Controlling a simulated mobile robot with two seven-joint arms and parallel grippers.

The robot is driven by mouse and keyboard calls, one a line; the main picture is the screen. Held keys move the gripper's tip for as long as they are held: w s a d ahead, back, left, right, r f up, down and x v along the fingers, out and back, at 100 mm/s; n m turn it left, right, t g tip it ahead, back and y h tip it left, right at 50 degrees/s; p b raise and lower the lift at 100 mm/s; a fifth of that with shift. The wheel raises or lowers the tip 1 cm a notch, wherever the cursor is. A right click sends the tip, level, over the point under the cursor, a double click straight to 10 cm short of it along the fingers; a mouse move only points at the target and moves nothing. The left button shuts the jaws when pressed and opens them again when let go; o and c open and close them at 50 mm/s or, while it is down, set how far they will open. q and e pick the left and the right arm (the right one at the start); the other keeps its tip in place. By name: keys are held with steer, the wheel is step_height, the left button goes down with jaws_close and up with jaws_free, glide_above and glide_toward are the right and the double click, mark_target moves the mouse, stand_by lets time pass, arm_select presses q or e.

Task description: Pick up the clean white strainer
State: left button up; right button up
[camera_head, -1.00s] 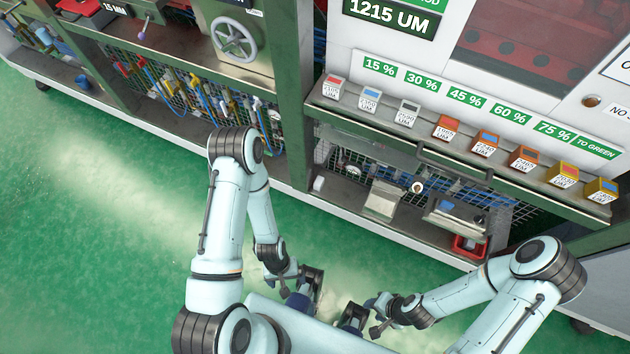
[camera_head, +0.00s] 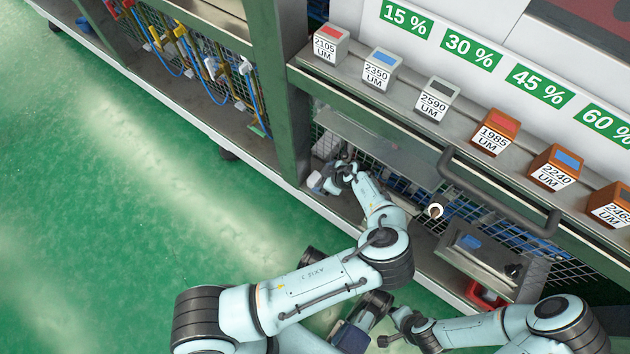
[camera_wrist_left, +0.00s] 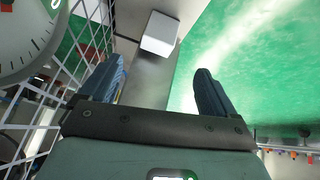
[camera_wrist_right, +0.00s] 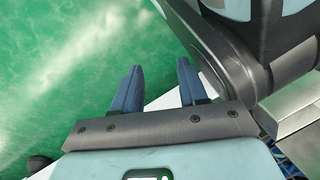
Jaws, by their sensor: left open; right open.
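The white strainer, a small plain white block, lies on the lower shelf and shows in the left wrist view (camera_wrist_left: 160,34). In the head view it is a small white patch (camera_head: 314,180), partly covered by my left gripper (camera_head: 329,179). My left gripper is open and empty in the left wrist view (camera_wrist_left: 158,80), with the block beyond and between its two blue fingers, apart from them. My right gripper (camera_head: 362,318) is low in the middle of the head view. In the right wrist view (camera_wrist_right: 159,82) it is open, with nothing between its fingers.
White and orange labelled blocks, such as a red-topped one (camera_head: 331,46), stand on the upper ledge (camera_head: 400,100). A handle (camera_head: 490,193) juts out in front. A wire mesh (camera_wrist_left: 62,85) and round gauge (camera_wrist_left: 25,40) are beside my left gripper. Green floor (camera_head: 100,220) is open left.

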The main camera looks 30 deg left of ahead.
mark_target(316, 179)
arm_select(q)
steer(key=b+x, duration=0.1)
steer(key=x, duration=0.4)
steer(key=shift+f, duration=0.1)
steer(key=shift+w+d+b+x, duration=0.1)
steer(key=shift+b+x, duration=0.4)
steer(key=shift+x, duration=0.8)
steer(key=shift+w+d+b+x, duration=0.15)
steer(key=shift+b+x, duration=0.35)
steer(key=shift+x, duration=0.85)
steer(key=c, duration=1.2)
arm_select(e)
steer(key=s+f+g, duration=0.2)
steer(key=s+f, duration=0.1)
steer(key=s, duration=0.3)
steer(key=shift+s+d+f, duration=0.2)
steer(key=shift+d+f, duration=0.15)
steer(key=shift+d, duration=0.05)
